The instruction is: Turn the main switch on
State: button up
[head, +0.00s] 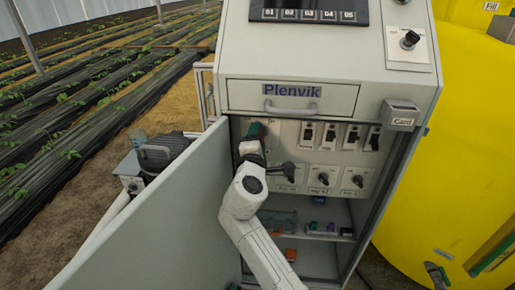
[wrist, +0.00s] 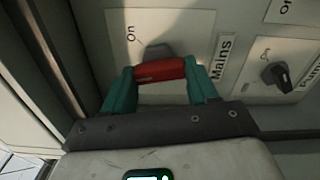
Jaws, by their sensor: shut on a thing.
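The main switch is a red handle (wrist: 160,70) on a grey base, on a light panel marked "Mains". The "On" mark (wrist: 131,33) is left of the base in the wrist view. My gripper (wrist: 160,72) has teal fingers, one at each end of the red handle, and is shut on it. The handle lies nearly level across the wrist picture, tilted slightly. In the head view my gripper (head: 256,130) is at the upper left of the open cabinet, and my wrist hides most of the switch. Any "Off" mark is hidden.
The cabinet door (head: 160,215) stands open at the left, close to my arm. Other breakers (head: 331,134) and rotary knobs (head: 323,179) sit right of the switch. A drawer (head: 291,97) is above. A shelf (head: 335,238) with small parts is below.

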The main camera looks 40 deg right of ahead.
jog(key=m+b, duration=1)
jog(key=m, duration=0.1)
jog(key=shift+f, duration=0.1)
dwell(0.6)
jog(key=o, duration=1.1)
jog(key=shift+c, duration=0.2)
jog(key=v, duration=1)
jog(key=shift+s+a, duration=0.3)
